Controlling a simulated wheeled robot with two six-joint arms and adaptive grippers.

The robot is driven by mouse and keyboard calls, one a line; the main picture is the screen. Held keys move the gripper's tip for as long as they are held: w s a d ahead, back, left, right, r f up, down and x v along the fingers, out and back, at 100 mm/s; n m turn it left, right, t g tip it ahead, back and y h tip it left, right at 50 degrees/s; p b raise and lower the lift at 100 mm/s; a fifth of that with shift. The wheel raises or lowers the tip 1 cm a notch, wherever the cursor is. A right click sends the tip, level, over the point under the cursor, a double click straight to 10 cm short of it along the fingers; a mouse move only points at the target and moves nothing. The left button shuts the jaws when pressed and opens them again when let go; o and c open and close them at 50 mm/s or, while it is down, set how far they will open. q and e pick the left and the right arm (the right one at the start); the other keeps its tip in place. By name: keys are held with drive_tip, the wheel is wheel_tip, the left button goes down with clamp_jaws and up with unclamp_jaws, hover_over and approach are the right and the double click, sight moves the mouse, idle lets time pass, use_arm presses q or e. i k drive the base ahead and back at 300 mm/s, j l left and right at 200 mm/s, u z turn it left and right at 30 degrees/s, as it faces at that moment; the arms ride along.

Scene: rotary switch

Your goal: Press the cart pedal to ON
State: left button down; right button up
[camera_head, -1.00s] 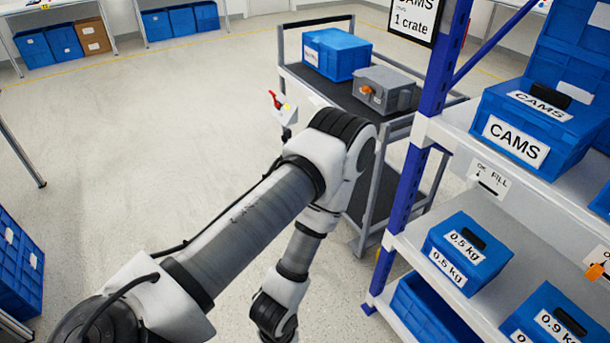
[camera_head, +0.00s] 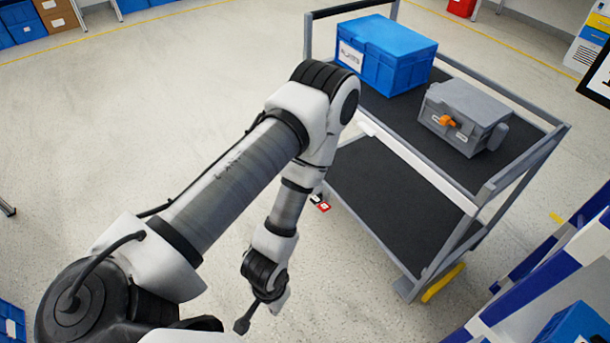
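The cart (camera_head: 400,165) stands right of centre, with a grey frame and two dark shelves. A small red and white part (camera_head: 321,204) shows low beside the cart's near left side, partly hidden behind my arm; I cannot tell if it is the pedal. A yellow piece (camera_head: 442,283) sticks out at the foot of the cart's near right corner; its function is unclear. My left gripper (camera_head: 246,318) points down in front of the cart, to the left and apart from it. Its fingers are small and dark, and I cannot tell their opening. My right gripper is out of view.
A blue crate (camera_head: 385,52) and a grey box with an orange knob (camera_head: 463,117) stand on the cart's top shelf. A blue and white rack (camera_head: 540,285) is at the lower right. The floor left of the cart is clear.

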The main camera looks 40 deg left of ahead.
sight(322, 204)
drive_tip(key=i+j, duration=0.15)
drive_tip(key=j, duration=0.25)
drive_tip(key=i+j, duration=0.1)
drive_tip(key=j, duration=0.25)
drive_tip(key=i+j, duration=0.15)
drive_tip(key=j, duration=0.25)
drive_tip(key=i+j, duration=0.15)
drive_tip(key=j, duration=0.25)
drive_tip(key=i+j, duration=0.1)
drive_tip(key=j, duration=0.3)
